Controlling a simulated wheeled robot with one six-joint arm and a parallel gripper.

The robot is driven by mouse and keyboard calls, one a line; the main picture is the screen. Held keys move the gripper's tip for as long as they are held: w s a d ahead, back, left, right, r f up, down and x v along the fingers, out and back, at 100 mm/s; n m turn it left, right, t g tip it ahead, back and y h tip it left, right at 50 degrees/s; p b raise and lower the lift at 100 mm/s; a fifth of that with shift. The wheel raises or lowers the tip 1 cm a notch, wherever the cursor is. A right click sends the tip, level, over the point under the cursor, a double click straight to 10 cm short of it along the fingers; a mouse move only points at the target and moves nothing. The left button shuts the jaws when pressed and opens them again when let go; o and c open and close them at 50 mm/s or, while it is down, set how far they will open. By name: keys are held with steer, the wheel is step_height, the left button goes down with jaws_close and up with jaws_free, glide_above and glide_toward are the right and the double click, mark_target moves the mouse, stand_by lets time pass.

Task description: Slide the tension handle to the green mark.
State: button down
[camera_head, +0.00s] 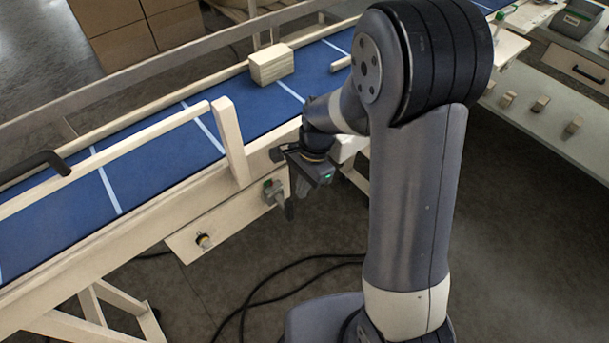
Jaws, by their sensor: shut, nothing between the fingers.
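My gripper (290,208) hangs in front of the near side of the conveyor, fingers pointing down and shut, with nothing seen between them. Just left of it, a small grey-green fitting (273,191) sits at the upper right of a pale wooden panel (222,226). It may be the tension handle, but it is too small to tell. I cannot tell whether the gripper touches it. I cannot make out a green mark on the panel; the gripper and arm may hide part of it. A small green light shows on my gripper's body.
A blue conveyor belt (140,160) with white lines carries a wooden block (271,64). A dark round knob (204,241) is on the panel. Cables (265,285) lie below.

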steer(key=shift+x, duration=2.3)
steer(key=shift+s+a, duration=0.45)
steer(key=shift+a, duration=0.2)
steer(key=shift+r, duration=0.1)
steer(key=p+v, duration=0.7)
steer(key=v, duration=0.2)
steer(key=shift+r+p, duration=0.35)
steer(key=shift+p, duration=0.05)
steer(key=shift+f, duration=0.1)
